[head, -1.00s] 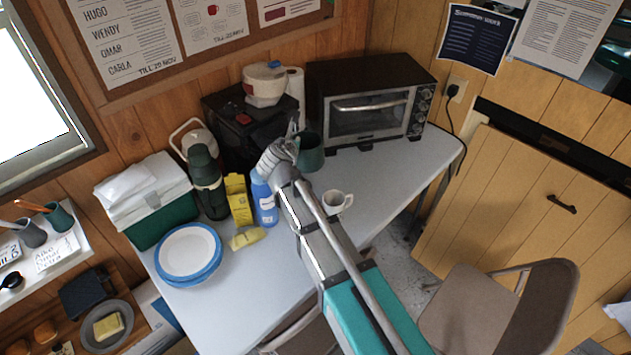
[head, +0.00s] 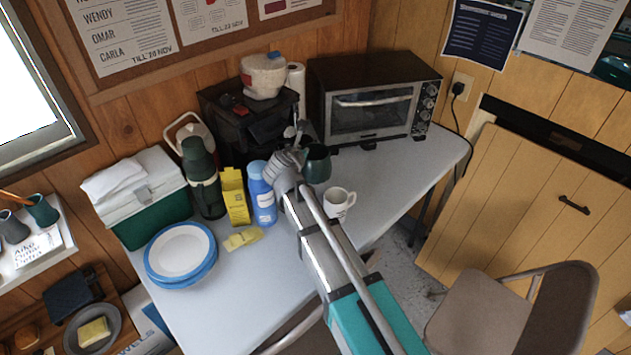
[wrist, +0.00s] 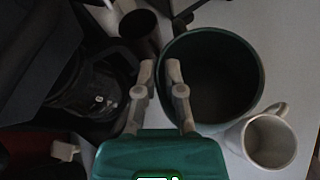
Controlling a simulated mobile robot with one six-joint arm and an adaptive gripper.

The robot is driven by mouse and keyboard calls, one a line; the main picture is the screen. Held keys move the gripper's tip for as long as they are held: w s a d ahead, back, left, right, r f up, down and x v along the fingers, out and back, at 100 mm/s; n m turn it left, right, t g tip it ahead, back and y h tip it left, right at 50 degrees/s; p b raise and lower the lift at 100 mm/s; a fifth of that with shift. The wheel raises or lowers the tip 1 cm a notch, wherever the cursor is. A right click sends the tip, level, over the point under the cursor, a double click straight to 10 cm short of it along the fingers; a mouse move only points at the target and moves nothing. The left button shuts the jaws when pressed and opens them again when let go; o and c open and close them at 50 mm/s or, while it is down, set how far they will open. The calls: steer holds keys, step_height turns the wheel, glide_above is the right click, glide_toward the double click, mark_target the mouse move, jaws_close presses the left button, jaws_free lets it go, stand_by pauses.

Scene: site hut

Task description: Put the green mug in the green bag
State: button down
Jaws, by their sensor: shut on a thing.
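The green mug (head: 318,168) is at the back of the white table, in front of the toaster oven. In the wrist view the mug (wrist: 254,72) is seen from above and looks empty. My gripper (wrist: 161,68) is shut on its left rim, one finger on the outer side and one inside. In the head view my gripper (head: 296,146) is at the mug's left, and my arm reaches in from the lower right. Whether the mug is clear of the table I cannot tell. I see no green bag in either view.
A white mug (head: 339,204) stands close by on the right. A black coffee maker (head: 232,128) is behind left, a toaster oven (head: 372,102) behind. A blue bottle (head: 262,192), yellow carton (head: 235,196), flask (head: 203,180), plates (head: 180,252) and green cooler (head: 150,222) fill the left.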

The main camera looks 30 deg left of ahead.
step_height(320, 180, down, 6)
steer(key=b, duration=0.6)
steer(key=shift+f, duration=0.15)
stand_by(0.5)
steer(key=shift+f+b, duration=1.9)
steer(key=shift+b, duration=0.15)
steer(key=shift+f, duration=0.1)
steer(key=c, duration=0.8)
jaws_free()
steer(key=shift+o, duration=0.2)
